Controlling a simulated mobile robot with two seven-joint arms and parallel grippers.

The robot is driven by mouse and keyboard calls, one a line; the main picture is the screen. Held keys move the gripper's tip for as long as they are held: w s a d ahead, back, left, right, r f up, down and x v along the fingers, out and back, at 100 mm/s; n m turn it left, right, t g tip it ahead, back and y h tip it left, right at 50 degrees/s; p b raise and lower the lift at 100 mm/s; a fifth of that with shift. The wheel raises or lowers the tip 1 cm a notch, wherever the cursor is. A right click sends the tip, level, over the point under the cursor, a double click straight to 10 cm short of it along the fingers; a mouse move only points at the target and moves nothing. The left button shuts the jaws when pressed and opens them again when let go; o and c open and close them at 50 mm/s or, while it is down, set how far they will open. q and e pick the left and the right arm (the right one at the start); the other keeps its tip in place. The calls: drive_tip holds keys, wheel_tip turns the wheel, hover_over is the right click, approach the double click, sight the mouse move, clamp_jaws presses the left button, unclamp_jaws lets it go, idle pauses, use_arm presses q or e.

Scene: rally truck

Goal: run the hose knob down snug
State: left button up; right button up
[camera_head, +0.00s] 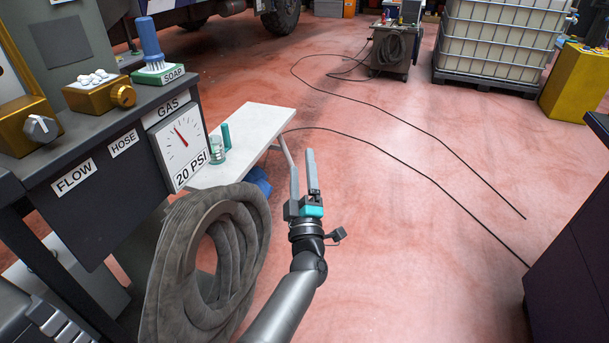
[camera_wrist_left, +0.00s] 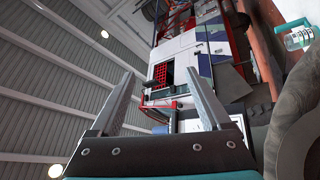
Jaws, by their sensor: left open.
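The hose knob (camera_head: 123,96) is a round gold knob on the front of a gold block, above the HOSE label (camera_head: 124,143) on the dark cart at the left. White lumpy pieces lie on top of its block. How tight it is I cannot tell. A grey knob (camera_head: 40,128) on another gold block sits above the FLOW label (camera_head: 74,177). My left gripper (camera_head: 297,150) is open and empty, well to the right of the knob, over the floor. In the left wrist view its fingers (camera_wrist_left: 160,73) are apart, with a distant vehicle behind. My right gripper is not in view.
A gas gauge (camera_head: 181,140) reading 20 PSI is on the cart corner, beside a blue-handled brush on a soap block (camera_head: 158,74). A coiled grey hose (camera_head: 165,285) hangs below. A white bench (camera_head: 262,121) stands behind my gripper.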

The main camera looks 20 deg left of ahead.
use_arm(q)
drive_tip(key=shift+s+d+f+m+h, duration=0.1)
drive_tip(key=shift+d+f+m+h, duration=0.1)
drive_tip(key=shift+f+m+h, duration=0.25)
drive_tip(key=shift+d+f+m+h, duration=0.15)
drive_tip(key=shift+f+m+h, duration=0.1)
drive_tip(key=shift+f, duration=0.4)
